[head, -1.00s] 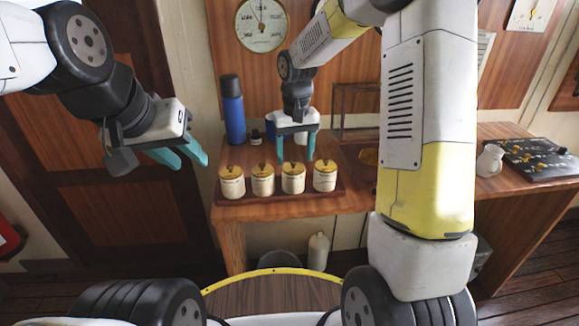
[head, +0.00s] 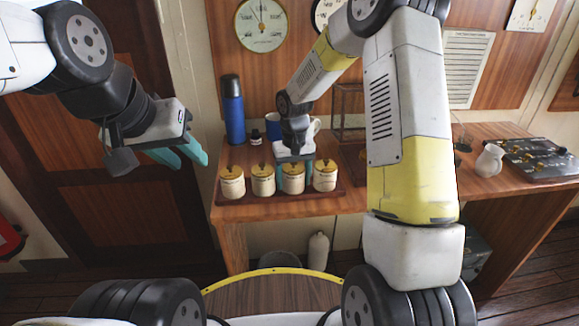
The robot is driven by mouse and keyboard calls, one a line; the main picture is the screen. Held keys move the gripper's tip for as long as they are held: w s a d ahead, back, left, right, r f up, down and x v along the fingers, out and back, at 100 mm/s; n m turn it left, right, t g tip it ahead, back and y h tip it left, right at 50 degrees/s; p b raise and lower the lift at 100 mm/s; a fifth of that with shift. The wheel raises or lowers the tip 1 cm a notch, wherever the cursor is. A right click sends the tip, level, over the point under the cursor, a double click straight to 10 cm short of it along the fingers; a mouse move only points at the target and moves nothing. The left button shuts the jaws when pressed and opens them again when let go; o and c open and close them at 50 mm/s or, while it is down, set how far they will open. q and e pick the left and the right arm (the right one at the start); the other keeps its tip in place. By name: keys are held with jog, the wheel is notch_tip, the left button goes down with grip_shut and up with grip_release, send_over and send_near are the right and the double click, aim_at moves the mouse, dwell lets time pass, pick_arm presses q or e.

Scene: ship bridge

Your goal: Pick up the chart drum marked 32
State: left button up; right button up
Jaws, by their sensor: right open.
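Several cream chart drums with brass-coloured lids stand upright in a row on a dark wooden tray (head: 279,200): a leftmost drum (head: 231,184), a second drum (head: 262,182), a third drum (head: 292,181) and a rightmost drum (head: 325,178). Their labels are too small to read, so I cannot tell which is marked 32. My left gripper (head: 182,160) is open and empty, left of the tray and away from the drums.
A blue flask (head: 232,112), a small dark bottle (head: 256,137) and a blue mug (head: 273,128) stand behind the drums. A white jug (head: 489,160) and a control panel (head: 538,157) are at the right.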

jog(key=c, duration=1.2)
jog(key=shift+r, duration=0.1)
